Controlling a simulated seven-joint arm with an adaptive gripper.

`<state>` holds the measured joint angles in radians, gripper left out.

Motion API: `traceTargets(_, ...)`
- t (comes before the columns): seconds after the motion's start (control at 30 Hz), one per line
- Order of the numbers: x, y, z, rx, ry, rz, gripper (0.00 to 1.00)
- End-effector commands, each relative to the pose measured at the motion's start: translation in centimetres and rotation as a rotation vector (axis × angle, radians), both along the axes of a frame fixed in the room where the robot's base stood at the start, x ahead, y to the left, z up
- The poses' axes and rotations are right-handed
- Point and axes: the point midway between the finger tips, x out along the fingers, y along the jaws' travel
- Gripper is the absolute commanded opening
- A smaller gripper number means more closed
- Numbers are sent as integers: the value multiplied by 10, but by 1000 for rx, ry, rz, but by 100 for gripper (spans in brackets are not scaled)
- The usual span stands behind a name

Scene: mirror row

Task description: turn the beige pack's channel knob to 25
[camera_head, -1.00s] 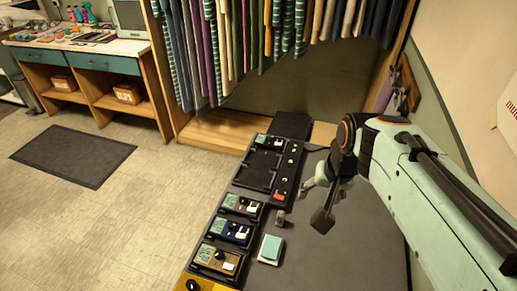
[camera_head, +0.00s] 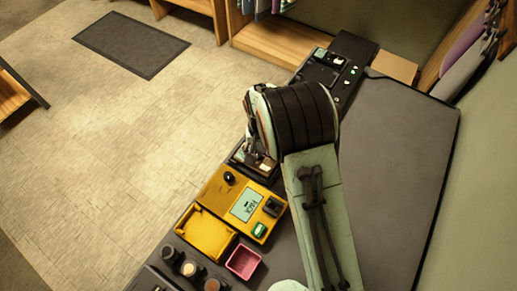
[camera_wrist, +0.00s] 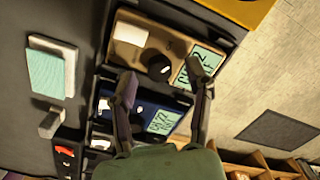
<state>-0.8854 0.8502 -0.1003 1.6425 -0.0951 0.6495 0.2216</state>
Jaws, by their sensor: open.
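The beige pack (camera_wrist: 128,32) lies in its black holder at the top middle of the wrist view. It has a pale label, a round black channel knob (camera_wrist: 160,67) and a green display (camera_wrist: 205,60) whose digits I cannot read surely. My gripper (camera_wrist: 164,76) is open, with one finger on each side of the knob in the picture. I see no clear contact, and the height gap cannot be told. In the head view my gripper (camera_head: 252,148) is over the beige pack (camera_head: 262,166), and my wrist hides most of it.
A blue pack (camera_wrist: 150,115) sits beside the beige one. The yellow unit (camera_head: 230,200) and a pink tray (camera_head: 243,262) are at the near side. A teal-topped pad (camera_wrist: 48,68) and a grey block (camera_wrist: 50,122) lie on the counter. The grey counter (camera_head: 400,150) is clear at right.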

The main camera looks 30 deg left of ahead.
Motion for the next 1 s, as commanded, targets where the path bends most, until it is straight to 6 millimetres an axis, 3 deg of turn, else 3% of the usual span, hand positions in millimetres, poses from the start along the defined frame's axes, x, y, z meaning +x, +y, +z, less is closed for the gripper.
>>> traceTargets(0.3, 0, 0, -5, 1, -1, -1, 51)
traceTargets(0.47, 0, 0, -5, 1, -1, -1, 1)
traceTargets(1.0, 0, -1, -5, 0, 0, 87, 0)
